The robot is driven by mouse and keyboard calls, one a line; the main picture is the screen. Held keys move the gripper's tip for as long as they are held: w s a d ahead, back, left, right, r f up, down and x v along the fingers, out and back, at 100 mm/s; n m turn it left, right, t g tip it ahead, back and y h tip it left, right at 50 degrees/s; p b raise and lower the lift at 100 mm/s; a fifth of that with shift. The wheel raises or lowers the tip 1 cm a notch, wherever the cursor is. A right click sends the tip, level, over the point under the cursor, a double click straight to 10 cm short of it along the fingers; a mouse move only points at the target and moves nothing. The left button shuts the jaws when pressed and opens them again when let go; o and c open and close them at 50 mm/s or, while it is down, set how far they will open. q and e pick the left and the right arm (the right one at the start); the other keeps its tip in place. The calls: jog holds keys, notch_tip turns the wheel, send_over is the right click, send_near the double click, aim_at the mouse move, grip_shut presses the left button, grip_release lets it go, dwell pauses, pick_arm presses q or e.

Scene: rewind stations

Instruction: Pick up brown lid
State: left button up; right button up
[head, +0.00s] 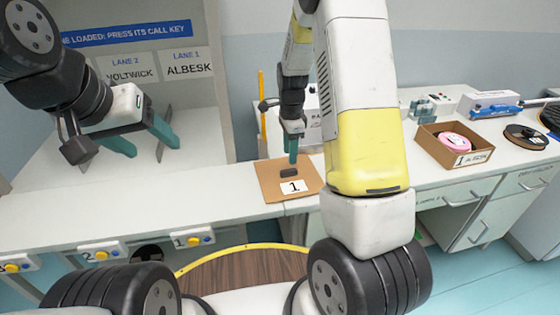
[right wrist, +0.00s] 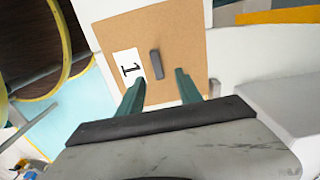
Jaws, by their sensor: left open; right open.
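The brown lid (head: 268,181) is a flat square with a dark bar handle (head: 289,172) and a white label marked 1. It lies on the white counter in the head view, and it also shows in the right wrist view (right wrist: 181,35). My right gripper (head: 293,158) is open above the lid, close to the handle. In the right wrist view the two green fingers (right wrist: 160,84) are apart, with the handle (right wrist: 155,64) beyond their tips, roughly between them. Whether they touch the lid is unclear. My left gripper (head: 143,152) is open and empty, well left of the lid.
An open brown box (head: 427,151) labelled ALBESK holds a pink roll (head: 455,142) on the right counter. A dark reel (head: 526,136) and a blue-and-white device (head: 493,107) stand near it. Yellow-buttoned call keys (head: 193,238) line the counter front. A yellow post (head: 262,108) stands behind the lid.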

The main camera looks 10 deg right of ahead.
aim_at(289, 170)
jog(key=f, duration=0.6)
jog(key=shift+s+a+f, duration=0.2)
jog(key=shift+s+f, duration=0.05)
jog(key=shift+f, duration=0.05)
grip_shut()
